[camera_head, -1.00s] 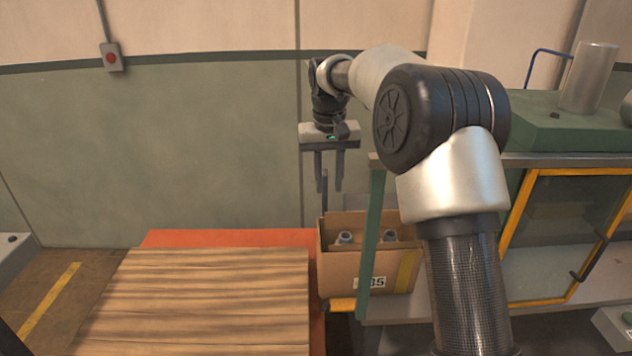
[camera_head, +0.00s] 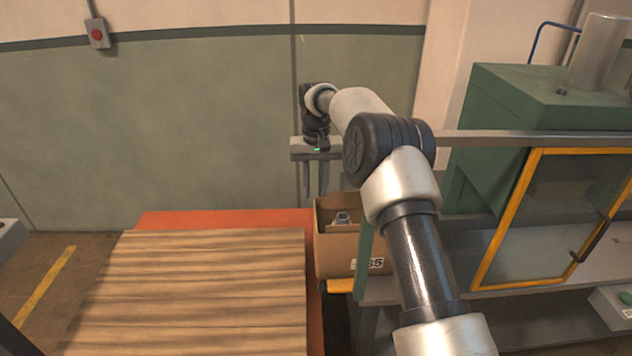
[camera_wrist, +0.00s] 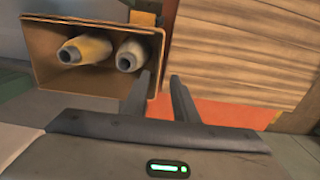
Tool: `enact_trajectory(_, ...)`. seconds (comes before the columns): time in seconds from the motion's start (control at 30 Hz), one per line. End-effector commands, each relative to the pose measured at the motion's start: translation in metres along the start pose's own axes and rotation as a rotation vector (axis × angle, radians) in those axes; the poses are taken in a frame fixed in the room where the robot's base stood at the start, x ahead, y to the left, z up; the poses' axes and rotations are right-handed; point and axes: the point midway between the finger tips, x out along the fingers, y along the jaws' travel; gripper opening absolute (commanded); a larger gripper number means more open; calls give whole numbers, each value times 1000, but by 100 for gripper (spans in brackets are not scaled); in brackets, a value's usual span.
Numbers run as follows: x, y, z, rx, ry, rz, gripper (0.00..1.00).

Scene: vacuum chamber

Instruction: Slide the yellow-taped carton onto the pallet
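The open-topped cardboard carton (camera_head: 335,254) stands just right of the pallet, partly hidden by a green post and my arm. A white label with black digits shows on its front; its yellow tape is hidden now. The pallet (camera_head: 222,216) has an orange-red base and a top of pale wooden slats (camera_head: 200,285). My gripper (camera_head: 314,196) points down, open, near the carton's left rear corner. In the wrist view the carton (camera_wrist: 42,58) lies left, and the open fingers (camera_wrist: 162,76) show on either side of its pallet-facing wall. Contact cannot be told.
A green machine with a yellow-framed door (camera_head: 550,215) stands right. The wall (camera_head: 180,130) is behind.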

Motion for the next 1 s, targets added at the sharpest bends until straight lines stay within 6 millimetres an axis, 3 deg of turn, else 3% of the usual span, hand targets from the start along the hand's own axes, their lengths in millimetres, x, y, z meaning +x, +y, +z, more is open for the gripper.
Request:
enact_trajectory(0.6,122,0,1,1,-3,0,27)
enact_trajectory(0.8,145,0,0,1,-1,0,27)
enact_trajectory(1.0,153,0,0,1,0,0,27)
